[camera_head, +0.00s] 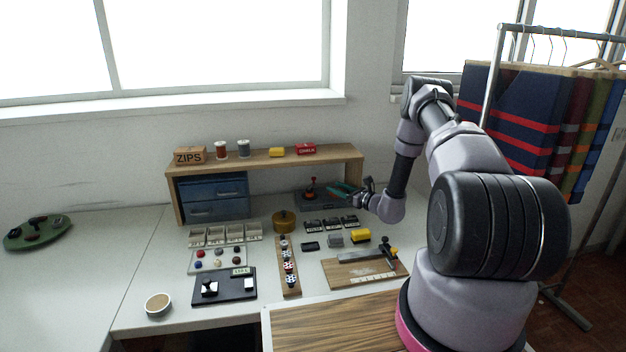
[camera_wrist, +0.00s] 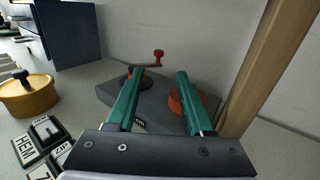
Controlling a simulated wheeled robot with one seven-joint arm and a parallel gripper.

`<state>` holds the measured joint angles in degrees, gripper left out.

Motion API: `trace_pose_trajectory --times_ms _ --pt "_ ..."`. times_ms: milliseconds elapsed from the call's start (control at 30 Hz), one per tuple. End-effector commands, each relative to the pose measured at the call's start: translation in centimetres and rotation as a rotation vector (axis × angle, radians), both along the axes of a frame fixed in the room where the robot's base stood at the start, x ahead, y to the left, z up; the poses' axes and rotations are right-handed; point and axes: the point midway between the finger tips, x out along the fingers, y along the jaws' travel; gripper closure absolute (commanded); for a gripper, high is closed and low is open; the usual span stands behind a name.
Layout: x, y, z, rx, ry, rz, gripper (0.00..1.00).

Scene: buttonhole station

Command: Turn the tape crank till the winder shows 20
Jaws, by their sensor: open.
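The tape winder is a dark grey box (camera_wrist: 110,93) under the shelf at the back of the bench; it also shows in the head view (camera_head: 312,199). A red crank (camera_wrist: 147,66) with an upright red knob (camera_wrist: 158,56) stands on its left part. An orange-red disc (camera_wrist: 174,103) sits on the right part, partly hidden by a finger. A small dark label or display shows between the fingers, its reading not legible. My gripper (camera_wrist: 159,72) is open, with teal fingers above the winder. The knob appears between and beyond the fingertips, with nothing held.
A wooden shelf post (camera_wrist: 262,65) stands close on the right of my gripper. A blue drawer unit (camera_head: 213,199) is to the left. Spools and boxes stand on the shelf (camera_head: 265,160) above.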

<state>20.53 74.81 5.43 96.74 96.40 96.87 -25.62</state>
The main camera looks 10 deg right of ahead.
Motion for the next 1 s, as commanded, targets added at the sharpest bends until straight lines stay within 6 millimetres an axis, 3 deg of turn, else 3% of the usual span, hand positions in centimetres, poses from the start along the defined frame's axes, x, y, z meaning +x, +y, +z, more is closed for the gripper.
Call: trace_pose_trajectory --times_ms 500,933,967,1000 --pt "7.1 5.1 0.0 -0.002 -0.001 0.005 0.48" --pt "8.1 5.7 0.1 -0.001 0.001 0.004 0.48" --pt "8.1 5.7 0.1 -0.001 0.001 0.004 0.56" --pt "8.1 5.7 0.1 -0.001 0.001 0.004 0.71"
